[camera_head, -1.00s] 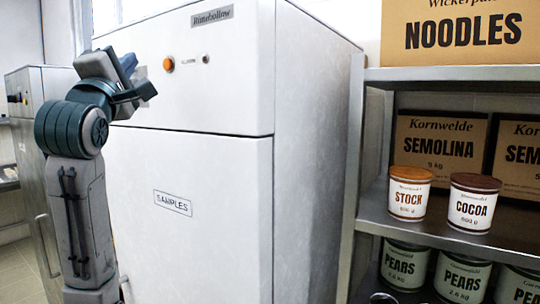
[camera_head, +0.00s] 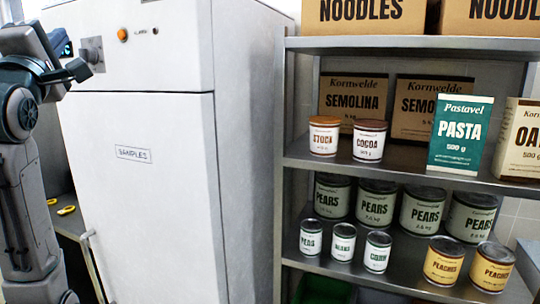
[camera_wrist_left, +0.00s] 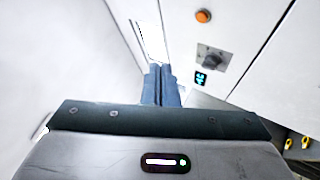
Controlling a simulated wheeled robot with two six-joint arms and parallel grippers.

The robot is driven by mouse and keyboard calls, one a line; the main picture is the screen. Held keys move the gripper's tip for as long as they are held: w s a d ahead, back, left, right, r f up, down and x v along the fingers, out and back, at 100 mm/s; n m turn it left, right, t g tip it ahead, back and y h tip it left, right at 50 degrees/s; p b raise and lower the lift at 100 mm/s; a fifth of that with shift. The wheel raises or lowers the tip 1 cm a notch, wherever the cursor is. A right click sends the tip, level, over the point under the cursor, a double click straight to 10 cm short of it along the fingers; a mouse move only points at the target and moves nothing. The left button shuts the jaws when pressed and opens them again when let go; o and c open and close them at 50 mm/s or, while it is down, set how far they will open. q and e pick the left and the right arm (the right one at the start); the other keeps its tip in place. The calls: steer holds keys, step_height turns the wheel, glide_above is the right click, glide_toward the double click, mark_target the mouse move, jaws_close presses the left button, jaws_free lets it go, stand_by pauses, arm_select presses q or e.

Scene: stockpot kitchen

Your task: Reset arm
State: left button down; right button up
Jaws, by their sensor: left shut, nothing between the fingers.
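My left arm stands upright along the left edge of the head view. Its gripper (camera_head: 44,44) is raised in front of the upper left part of the white cabinet labelled SAMPLES (camera_head: 150,190). In the left wrist view the two blue-grey fingers (camera_wrist_left: 161,82) are side by side, shut and empty. The cabinet's orange lamp (camera_wrist_left: 203,16) and dark knob (camera_wrist_left: 211,58) show beyond them on the right. My right gripper is in neither view.
A metal shelf rack (camera_head: 415,44) stands at the right with boxes, jars and cans, including a green PASTA box (camera_head: 460,135). Yellow-handled items (camera_head: 66,210) lie on a low surface at the left. Clear space separates my arm from the rack.

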arm_select(q)
steer(key=w+d+f+m+g+h, duration=0.15)
steer(key=f+m+g, duration=0.35)
steer(key=f, duration=1.7)
steer(key=w+d+f+m+g+h, duration=0.15)
steer(key=d+f+m+g, duration=0.35)
steer(key=f, duration=1.7)
steer(key=s+f+m+g, duration=0.25)
steer(key=s+f, duration=0.35)
steer(key=f, duration=0.3)
steer(key=s+f+m+g, duration=0.25)
steer(key=s+f, duration=0.35)
steer(key=f, duration=0.4)
steer(key=s+d+f+m+g, duration=0.1)
steer(key=s+f+m+g, duration=0.1)
steer(key=s+f, duration=0.35)
steer(key=s+f+m+g, duration=0.1)
steer(key=s+f+m, duration=0.2)
steer(key=s, duration=0.6)
steer(key=s+d+f+m+g, duration=0.1)
steer(key=s+f+m+g, duration=0.1)
steer(key=s+f, duration=0.35)
step_height(320, 180, down, 29)
steer(key=s+a+g, duration=0.1)
steer(key=s+a, duration=0.1)
steer(key=a, duration=0.1)
steer(key=s+a+f+g, duration=0.1)
steer(key=s+f, duration=1.7)
steer(key=shift+f+n+h, duration=0.4)
